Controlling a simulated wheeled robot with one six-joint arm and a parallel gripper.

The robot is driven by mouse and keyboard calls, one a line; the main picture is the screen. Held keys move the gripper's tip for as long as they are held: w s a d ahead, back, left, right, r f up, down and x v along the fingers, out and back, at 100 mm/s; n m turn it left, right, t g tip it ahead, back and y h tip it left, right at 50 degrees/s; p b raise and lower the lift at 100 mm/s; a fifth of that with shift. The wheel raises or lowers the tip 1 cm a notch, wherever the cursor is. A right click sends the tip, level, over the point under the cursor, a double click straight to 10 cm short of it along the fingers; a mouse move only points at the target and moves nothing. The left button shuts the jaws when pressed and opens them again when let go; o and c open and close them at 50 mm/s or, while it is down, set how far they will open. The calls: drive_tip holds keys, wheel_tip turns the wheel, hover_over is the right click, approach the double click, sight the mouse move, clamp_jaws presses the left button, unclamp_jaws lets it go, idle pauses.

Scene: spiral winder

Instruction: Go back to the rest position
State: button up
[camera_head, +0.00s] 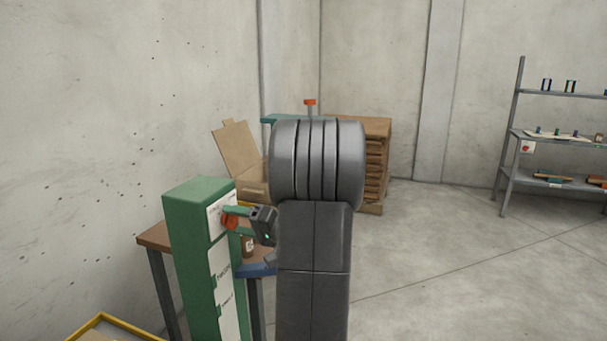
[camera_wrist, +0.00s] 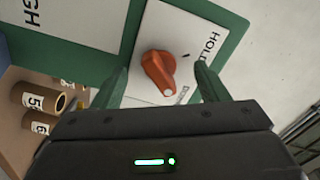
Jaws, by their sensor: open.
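My gripper (camera_head: 236,221) is beside the front face of the green cabinet (camera_head: 183,235), its two green fingers pointing at the panel. In the wrist view, my gripper (camera_wrist: 162,80) is open, with one finger on each side of an orange knob (camera_wrist: 159,74). The knob sits on a white plate (camera_wrist: 183,38) with the lettering "HOLD" beside it. The knob's white-tipped end points down and slightly right in that view. A gap shows between the knob and each finger. My arm hides part of the scene behind it in the head view.
A wooden table (camera_head: 153,238) stands behind the cabinet, with an open cardboard box (camera_head: 240,150) beyond. Labelled cardboard tubes (camera_wrist: 42,97) lie at the wrist view's left. A stack of brown boards (camera_head: 377,160) is at the back. Open floor (camera_head: 430,270) lies right, before a grey shelf (camera_head: 553,94).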

drive_tip(key=n, duration=0.3)
drive_tip(key=shift+p, duration=0.35)
drive_tip(key=shift+s+d, duration=0.15)
drive_tip(key=shift+d, duration=0.4)
